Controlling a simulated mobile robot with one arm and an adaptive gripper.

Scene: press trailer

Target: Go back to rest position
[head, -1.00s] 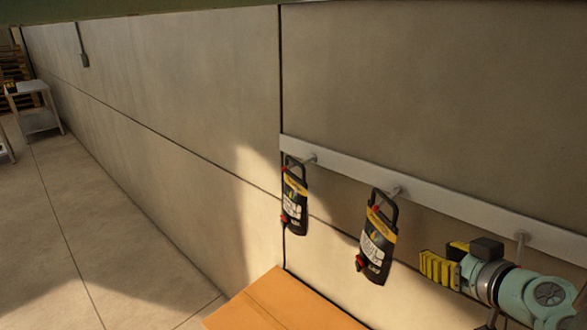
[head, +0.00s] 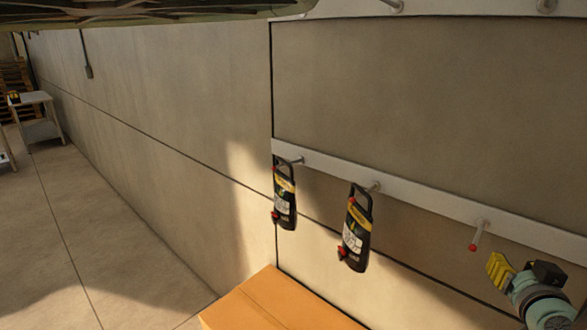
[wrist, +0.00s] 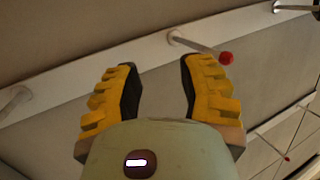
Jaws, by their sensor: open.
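My gripper (head: 497,271) is at the lower right of the head view, below and to the right of a bare red-tipped peg. In the wrist view my gripper (wrist: 160,88) shows two yellow fingers spread wide apart with nothing between them. The red-tipped peg (wrist: 200,47) shows beyond the fingertips in the wrist view, and also in the head view (head: 478,235).
An orange-brown box or surface (head: 270,303) stands at the bottom, below the bottles. A second white rail with pegs (head: 450,8) runs along the top right. A small table (head: 42,115) stands far left. The floor (head: 100,240) at left is clear.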

